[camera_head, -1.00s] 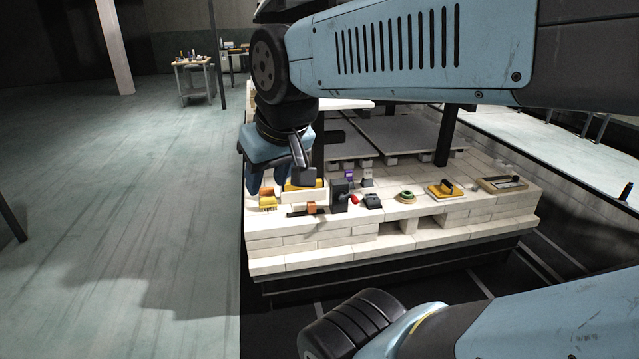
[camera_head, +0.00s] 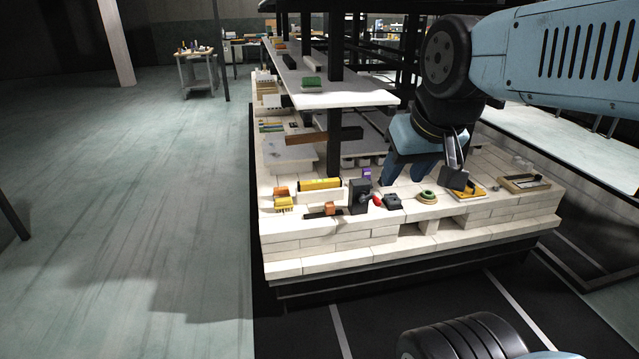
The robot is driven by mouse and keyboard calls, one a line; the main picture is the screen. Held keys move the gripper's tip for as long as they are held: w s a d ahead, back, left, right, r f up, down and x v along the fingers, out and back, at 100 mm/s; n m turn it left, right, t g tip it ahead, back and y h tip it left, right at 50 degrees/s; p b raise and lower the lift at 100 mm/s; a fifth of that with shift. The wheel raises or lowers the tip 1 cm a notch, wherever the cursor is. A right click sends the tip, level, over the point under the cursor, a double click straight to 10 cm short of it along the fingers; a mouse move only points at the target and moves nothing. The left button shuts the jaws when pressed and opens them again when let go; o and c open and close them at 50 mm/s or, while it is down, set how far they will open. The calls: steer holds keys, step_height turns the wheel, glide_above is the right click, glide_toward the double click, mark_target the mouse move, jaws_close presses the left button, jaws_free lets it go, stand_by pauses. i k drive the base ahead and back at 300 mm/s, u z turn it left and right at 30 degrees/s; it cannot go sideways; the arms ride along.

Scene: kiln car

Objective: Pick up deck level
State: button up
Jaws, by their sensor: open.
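The deck level (camera_head: 320,184), a yellow bar with dark marks, lies on the pale brick deck (camera_head: 345,256) near its front left. It appears to rest beside a white block. My gripper (camera_head: 424,178) is open with nothing seen between its fingers. It is well to the right of the level, above the deck near a green-and-tan ring and a yellow-handled float. The far side of the gripper and its exact height over the deck are hidden.
Close around the level are a yellow brush (camera_head: 284,204), an orange block (camera_head: 331,209) and a dark grey block (camera_head: 359,196). A green ring (camera_head: 427,197) and a yellow float (camera_head: 468,191) lie to the right. A white shelf (camera_head: 330,94) on dark posts stands behind.

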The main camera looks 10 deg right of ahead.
mark_target(309, 186)
steer(key=z, duration=0.1)
steer(key=i, duration=1)
steer(key=u, duration=0.1)
